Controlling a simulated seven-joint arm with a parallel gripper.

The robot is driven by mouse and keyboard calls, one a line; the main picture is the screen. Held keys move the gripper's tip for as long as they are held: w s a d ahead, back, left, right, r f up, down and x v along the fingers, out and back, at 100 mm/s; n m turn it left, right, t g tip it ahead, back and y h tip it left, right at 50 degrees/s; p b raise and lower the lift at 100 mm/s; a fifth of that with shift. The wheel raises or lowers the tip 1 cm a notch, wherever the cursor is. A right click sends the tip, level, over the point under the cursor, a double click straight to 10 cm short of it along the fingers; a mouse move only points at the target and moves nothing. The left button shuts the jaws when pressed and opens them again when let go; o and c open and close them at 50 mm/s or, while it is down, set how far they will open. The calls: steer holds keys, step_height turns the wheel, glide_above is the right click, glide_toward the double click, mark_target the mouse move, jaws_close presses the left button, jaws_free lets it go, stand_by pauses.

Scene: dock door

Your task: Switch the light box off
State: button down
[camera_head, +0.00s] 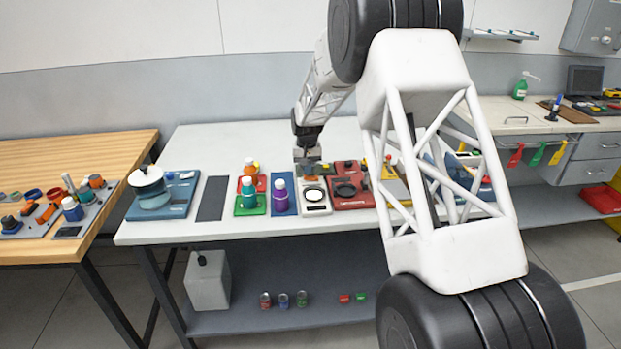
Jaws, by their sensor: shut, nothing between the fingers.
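My gripper (312,164) points down over the back part of the white table, shut and empty. It is just behind a small white device (315,208) with a round, bright, black-rimmed face, which may be the light box; I cannot tell for sure. A dark and yellow piece lies close to the fingertips, at the back of this device. Whether the fingers touch anything is too small to tell. No switch can be made out clearly, and I cannot tell whether a light is on.
A red panel (352,202) with dark parts lies right of the device. A blue pad with a purple bottle (280,195), a green tray (250,211) and a dark mat (212,199) lie left. A pot (149,188) stands further left. My arm hides much of the table's right side.

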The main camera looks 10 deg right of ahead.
steer(key=shift+f, duration=0.8)
stand_by(0.8)
steer(key=shift+r, duration=3.5)
